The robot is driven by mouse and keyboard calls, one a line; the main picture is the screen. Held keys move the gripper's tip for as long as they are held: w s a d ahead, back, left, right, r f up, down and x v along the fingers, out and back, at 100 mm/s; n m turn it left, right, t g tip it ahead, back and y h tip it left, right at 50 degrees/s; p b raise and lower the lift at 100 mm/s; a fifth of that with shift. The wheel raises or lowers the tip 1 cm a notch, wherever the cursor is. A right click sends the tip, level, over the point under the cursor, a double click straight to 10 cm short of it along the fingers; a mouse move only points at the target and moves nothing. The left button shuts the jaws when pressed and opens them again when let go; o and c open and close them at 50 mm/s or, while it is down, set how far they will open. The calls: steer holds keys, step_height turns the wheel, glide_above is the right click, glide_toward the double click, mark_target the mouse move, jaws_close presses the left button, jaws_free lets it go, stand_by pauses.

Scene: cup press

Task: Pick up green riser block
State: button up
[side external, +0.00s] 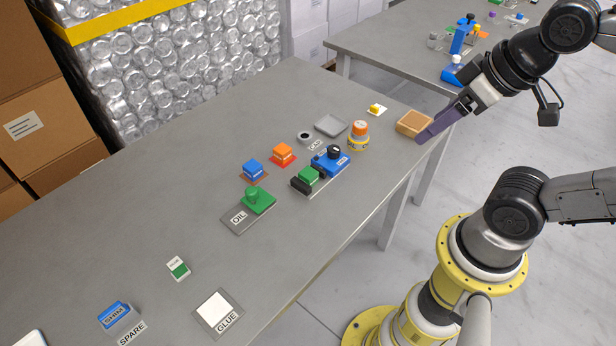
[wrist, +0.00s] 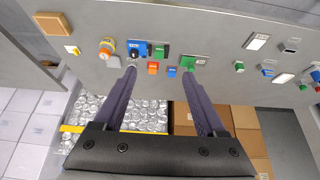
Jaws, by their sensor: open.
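Several green things lie on the grey table; which is the riser block I cannot tell for certain. A green block (side external: 308,175) sits at the front of the blue device, by black parts; it also shows in the wrist view (wrist: 162,50). A green piece with a round post (side external: 256,199) stands on the OIL plate, also in the wrist view (wrist: 188,63). A small green-and-white block (side external: 178,268) lies nearer the camera. My gripper (side external: 424,136) is open, its purple fingers above the table's right edge beside a brown block, away from the green things. Both fingers (wrist: 158,74) show empty.
A blue device (side external: 331,160) with a black knob, orange block (side external: 282,154), blue block (side external: 253,169), grey tray (side external: 330,125) and orange-topped cylinder (side external: 359,135) stand mid-table. The brown block (side external: 413,122) is by my fingers.

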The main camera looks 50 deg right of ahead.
steer(key=shift+o, duration=1)
